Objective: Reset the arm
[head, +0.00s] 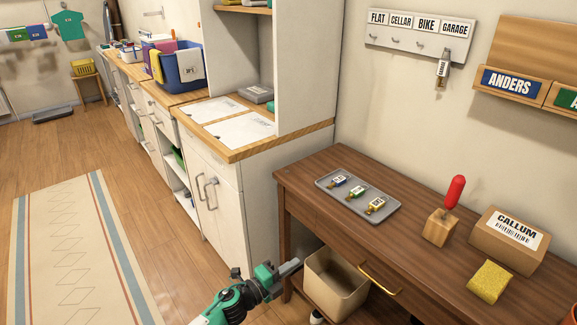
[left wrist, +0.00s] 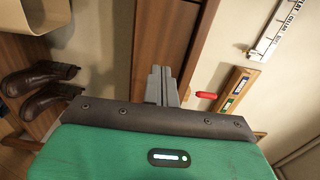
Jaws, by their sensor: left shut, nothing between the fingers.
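My left gripper (head: 290,267) is low in the middle of the head view, in front of the left end of the brown desk (head: 420,210). Its grey fingers are together with nothing between them. In the left wrist view the closed fingers (left wrist: 162,84) point up the picture over the floor and desk side. My right gripper is in neither view.
A grey tray (head: 385,214) with several tagged keys lies on the desk. A red-handled tool in a wooden block (head: 438,228), a CALLUM box (head: 509,238) and a yellow sponge (head: 489,283) stand right. A beige bin (head: 335,285) is below; boots (left wrist: 40,92) show left.

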